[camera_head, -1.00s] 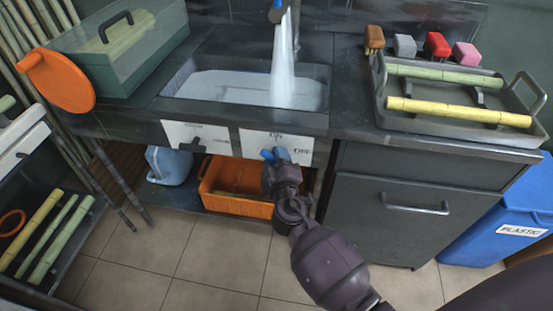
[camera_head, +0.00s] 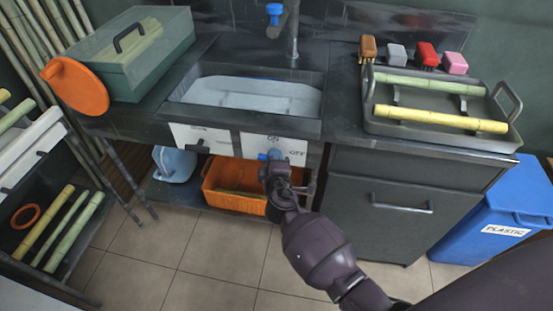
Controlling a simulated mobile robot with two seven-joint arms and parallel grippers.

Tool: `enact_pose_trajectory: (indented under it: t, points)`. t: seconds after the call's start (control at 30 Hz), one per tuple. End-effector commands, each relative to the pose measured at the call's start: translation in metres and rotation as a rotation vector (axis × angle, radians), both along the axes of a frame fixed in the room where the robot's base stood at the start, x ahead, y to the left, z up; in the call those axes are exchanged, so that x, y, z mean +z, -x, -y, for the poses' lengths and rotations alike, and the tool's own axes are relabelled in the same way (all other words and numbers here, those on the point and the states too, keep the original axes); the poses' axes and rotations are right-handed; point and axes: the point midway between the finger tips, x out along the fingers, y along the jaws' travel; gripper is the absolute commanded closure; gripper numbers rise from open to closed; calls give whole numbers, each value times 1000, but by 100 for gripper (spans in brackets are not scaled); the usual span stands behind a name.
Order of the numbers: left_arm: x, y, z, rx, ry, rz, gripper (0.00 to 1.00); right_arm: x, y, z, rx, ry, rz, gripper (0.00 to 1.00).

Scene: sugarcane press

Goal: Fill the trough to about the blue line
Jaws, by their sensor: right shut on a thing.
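The trough (camera_head: 190,118) is the sink basin set in the dark counter, with pale water (camera_head: 250,97) in it. A thin strip of the blue line (camera_head: 262,79) shows at the back wall near the water surface; its exact relation to the level is hard to tell. The faucet (camera_head: 292,40) above has no stream coming out. My right gripper (camera_head: 271,163) is shut on the blue valve handle (camera_head: 263,156) on the front panel, beside the ON and OFF marks. The gripper partly hides the handle. My left gripper is out of view.
A grey tray (camera_head: 450,142) with cane pieces stands on the counter at right, several brushes (camera_head: 425,54) behind it. A green box (camera_head: 130,55) and orange disc (camera_head: 75,87) stand at left. An orange crate (camera_head: 235,200) sits below. A blue bin (camera_head: 490,215) stands at right.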

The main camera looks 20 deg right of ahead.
Motion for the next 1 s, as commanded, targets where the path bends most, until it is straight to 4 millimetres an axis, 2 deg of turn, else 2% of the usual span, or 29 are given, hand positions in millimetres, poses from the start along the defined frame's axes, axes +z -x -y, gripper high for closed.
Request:
enact_pose_trajectory:
  t: [0.03,0.4,0.43,0.57,0.87,1.0]
  points:
    - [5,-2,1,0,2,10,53,5,-1,-1,1,10,-3,99]
    - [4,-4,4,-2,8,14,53,0,0,-1,2,23,-17,99]
    - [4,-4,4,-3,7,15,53,0,0,-1,2,23,-17,70]
    - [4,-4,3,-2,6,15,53,0,0,-1,1,23,-16,51]
    - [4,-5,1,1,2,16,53,0,1,-1,1,23,-16,50]
    - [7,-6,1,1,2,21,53,2,9,-3,1,22,-14,50]
